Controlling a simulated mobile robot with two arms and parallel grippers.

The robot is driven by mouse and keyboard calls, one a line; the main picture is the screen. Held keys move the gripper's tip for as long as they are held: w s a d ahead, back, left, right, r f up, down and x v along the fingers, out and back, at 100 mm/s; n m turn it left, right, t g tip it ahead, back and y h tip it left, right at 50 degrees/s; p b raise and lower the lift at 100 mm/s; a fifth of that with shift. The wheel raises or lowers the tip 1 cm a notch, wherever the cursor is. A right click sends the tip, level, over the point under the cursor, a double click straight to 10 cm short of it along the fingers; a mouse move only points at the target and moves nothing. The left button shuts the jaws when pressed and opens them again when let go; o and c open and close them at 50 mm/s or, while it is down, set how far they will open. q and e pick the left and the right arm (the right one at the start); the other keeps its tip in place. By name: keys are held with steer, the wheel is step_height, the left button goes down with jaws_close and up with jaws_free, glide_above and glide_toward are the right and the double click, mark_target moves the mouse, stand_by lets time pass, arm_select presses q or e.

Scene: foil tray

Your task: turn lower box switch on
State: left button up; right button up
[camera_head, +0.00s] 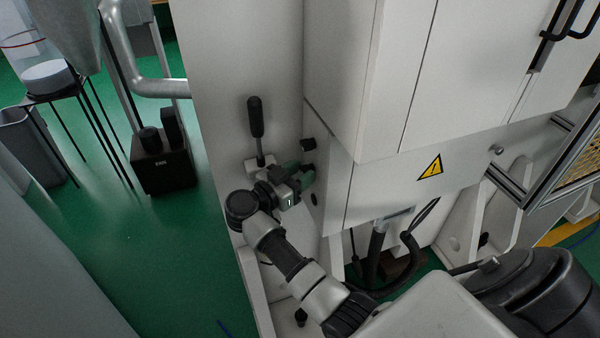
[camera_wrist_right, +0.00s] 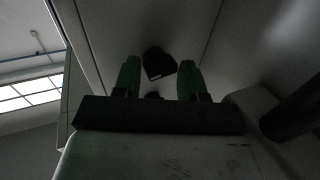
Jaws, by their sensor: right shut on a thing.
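The white machine box (camera_head: 325,185) has a black upper switch (camera_head: 307,144) on its left face, above my right gripper and clear of it. My right gripper (camera_head: 303,178) is at that face with its green-padded fingers around the lower box switch, which is mostly hidden by the fingers in the head view. A larger black knob (camera_wrist_right: 158,63) shows beyond the fingertips. The turn of the lower switch cannot be told. My left gripper is out of view.
A lever with a black handle (camera_head: 256,117) stands just left of and above my right gripper. Black hoses (camera_head: 410,255) hang below the box. A yellow warning sign (camera_head: 430,167) marks the panel at right. Green floor (camera_head: 120,240) lies open at left.

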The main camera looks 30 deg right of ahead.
steer(key=shift+f+m+h, duration=0.2)
steer(key=shift+m+h, duration=0.1)
steer(key=shift+m, duration=0.8)
steer(key=o, duration=0.6)
